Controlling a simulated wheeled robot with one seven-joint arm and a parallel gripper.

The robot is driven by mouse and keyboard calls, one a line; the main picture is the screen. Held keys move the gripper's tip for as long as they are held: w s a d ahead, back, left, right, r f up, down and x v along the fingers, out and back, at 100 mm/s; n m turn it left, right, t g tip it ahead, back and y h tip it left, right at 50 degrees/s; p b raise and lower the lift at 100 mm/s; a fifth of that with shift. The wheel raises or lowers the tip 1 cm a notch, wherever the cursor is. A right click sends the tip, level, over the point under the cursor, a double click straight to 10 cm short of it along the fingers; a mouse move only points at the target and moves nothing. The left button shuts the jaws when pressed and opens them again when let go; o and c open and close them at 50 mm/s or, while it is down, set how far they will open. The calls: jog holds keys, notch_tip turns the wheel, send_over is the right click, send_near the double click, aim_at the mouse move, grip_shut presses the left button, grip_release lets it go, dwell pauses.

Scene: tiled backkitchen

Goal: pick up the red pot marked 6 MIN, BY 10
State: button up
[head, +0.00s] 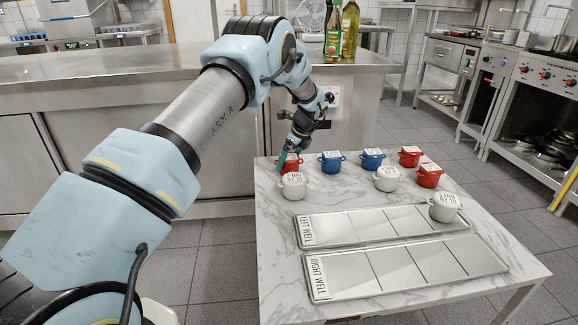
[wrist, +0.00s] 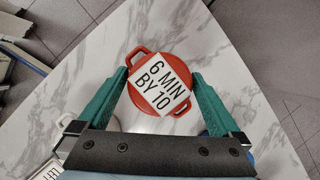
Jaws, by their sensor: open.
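The red pot marked 6 MIN, BY 10 (wrist: 147,73) sits on the marble table in the wrist view, its square label facing up. Its two handles point to the upper left and lower right. My gripper (wrist: 160,75) is open, with one green finger on each side of the pot. Small gaps seem to show between the fingers and the pot. In the head view the same red pot (head: 290,168) stands at the table's far left, partly hidden by my gripper (head: 287,158) and a white pot.
Near it stand a white pot (head: 292,187) and a blue pot (head: 331,163). Another blue pot (head: 372,159), two red pots (head: 410,157) and two white pots (head: 387,180) are further right. The LEFT WELL tray (head: 305,232) and RIGHT WELL tray (head: 318,270) lie in front.

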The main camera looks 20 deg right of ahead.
jog(key=c, duration=1.4)
